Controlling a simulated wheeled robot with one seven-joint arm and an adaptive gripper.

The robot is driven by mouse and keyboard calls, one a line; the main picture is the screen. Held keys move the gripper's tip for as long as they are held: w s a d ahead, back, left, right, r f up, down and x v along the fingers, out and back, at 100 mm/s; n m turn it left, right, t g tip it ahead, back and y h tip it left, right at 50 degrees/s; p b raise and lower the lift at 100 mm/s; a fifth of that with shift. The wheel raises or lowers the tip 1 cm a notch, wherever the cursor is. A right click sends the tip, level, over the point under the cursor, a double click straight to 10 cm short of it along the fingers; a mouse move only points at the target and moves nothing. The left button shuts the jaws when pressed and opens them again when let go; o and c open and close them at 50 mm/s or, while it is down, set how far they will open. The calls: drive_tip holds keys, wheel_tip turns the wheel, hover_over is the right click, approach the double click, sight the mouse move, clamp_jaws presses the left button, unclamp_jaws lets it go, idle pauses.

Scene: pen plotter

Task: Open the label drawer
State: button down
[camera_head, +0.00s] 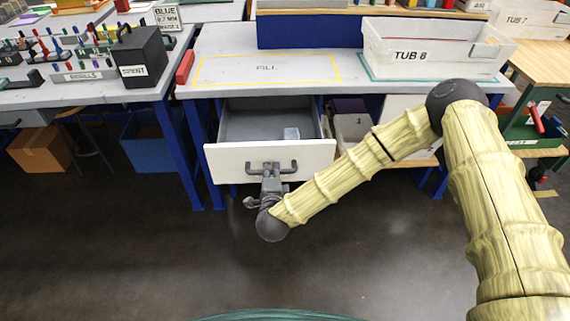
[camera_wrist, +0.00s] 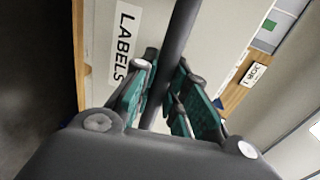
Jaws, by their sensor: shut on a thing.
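The label drawer (camera_head: 225,164) is pulled out from under the grey-topped bench, and its grey inside shows in the head view. A small pale block lies inside it. The drawer's dark bar handle (camera_head: 290,166) is on the white front. My gripper (camera_head: 270,178) is at the handle and shut on it. In the wrist view the dark handle bar (camera_wrist: 178,50) runs between the teal-padded fingers of my gripper (camera_wrist: 168,100). The "LABELS" plate (camera_wrist: 123,45) shows on the drawer front beside the bar.
A second bench with a black box (camera_head: 140,58) stands at the left. A blue bin (camera_head: 145,140) and a cardboard box (camera_head: 40,150) sit beneath it. The floor in front is clear.

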drive_tip(key=shift+s+d, duration=0.1)
drive_tip(key=shift+s, duration=0.2)
drive_tip(key=c, duration=1.4)
unclamp_jaws()
drive_tip(key=v, duration=1.2)
drive_tip(key=shift+f, duration=0.1)
